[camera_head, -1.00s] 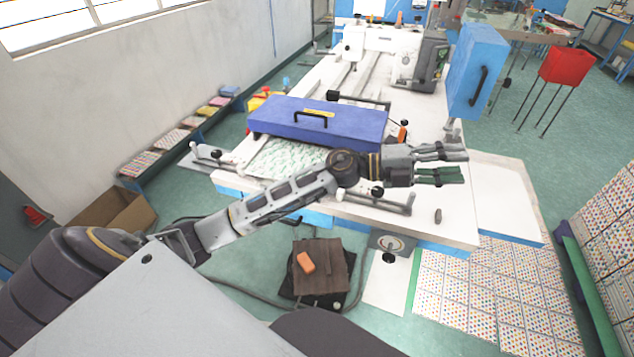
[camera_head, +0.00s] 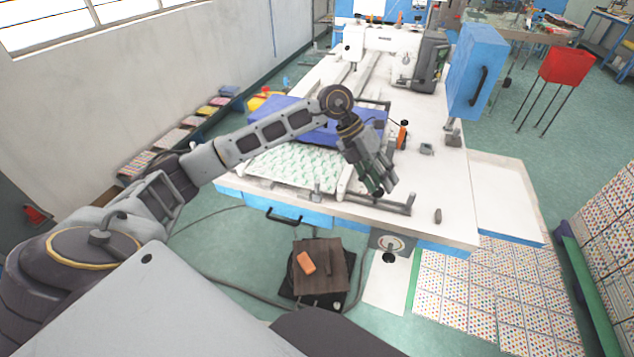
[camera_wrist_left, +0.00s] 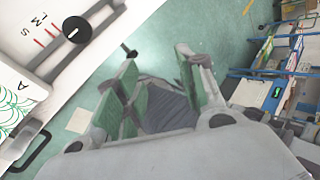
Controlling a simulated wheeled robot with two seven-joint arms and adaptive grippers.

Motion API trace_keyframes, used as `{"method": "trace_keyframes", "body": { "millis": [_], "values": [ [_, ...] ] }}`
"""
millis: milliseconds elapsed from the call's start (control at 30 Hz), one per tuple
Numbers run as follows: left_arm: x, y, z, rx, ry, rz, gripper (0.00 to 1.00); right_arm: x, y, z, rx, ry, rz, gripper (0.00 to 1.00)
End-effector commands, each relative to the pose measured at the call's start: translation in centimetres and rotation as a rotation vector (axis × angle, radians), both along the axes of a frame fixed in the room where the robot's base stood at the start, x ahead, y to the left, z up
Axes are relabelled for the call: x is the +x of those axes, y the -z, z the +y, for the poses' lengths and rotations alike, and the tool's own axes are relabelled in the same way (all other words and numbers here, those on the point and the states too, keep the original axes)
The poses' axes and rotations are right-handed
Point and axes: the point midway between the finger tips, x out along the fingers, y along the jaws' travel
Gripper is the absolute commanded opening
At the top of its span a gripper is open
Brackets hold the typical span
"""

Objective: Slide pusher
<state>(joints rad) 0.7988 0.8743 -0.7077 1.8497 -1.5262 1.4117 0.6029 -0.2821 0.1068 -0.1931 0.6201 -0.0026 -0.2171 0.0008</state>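In the head view my left gripper (camera_head: 380,186) points down over the front right of the white sewing table (camera_head: 440,195). Its fingers are above a grey slide bar (camera_head: 400,208), and the bar's knob is hidden behind them. In the left wrist view the two green-padded fingers (camera_wrist_left: 160,92) stand apart with nothing held between them. A round black knob (camera_wrist_left: 76,29) on a grey bar lies left of the fingers, beside red marks and the letters S and M. I cannot tell which part is the pusher. My right gripper is not in view.
An orange-topped part (camera_head: 403,134) stands right of my wrist. A blue box (camera_head: 478,72) stands at the table's right. The table's right front is mostly clear.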

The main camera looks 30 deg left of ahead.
Motion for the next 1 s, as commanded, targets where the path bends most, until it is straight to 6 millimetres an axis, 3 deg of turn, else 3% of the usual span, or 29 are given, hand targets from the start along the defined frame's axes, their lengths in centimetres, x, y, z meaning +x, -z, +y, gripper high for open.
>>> {"method": "trace_keyframes", "body": {
  "millis": [300,500,700,1000],
  "values": [
    [0.8,-0.8,11.2,0.392,-0.096,0.058,0.39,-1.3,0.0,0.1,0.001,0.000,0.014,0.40],
    [0.5,-2.4,16.8,0.572,-0.172,0.103,0.39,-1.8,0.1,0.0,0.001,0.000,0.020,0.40],
    [0.2,-3.1,18.8,0.637,-0.206,0.123,0.39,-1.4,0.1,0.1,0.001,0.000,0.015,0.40],
    [0.2,-3.1,18.9,0.637,-0.206,0.123,0.39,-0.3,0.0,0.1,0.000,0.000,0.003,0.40]
  ]
}}
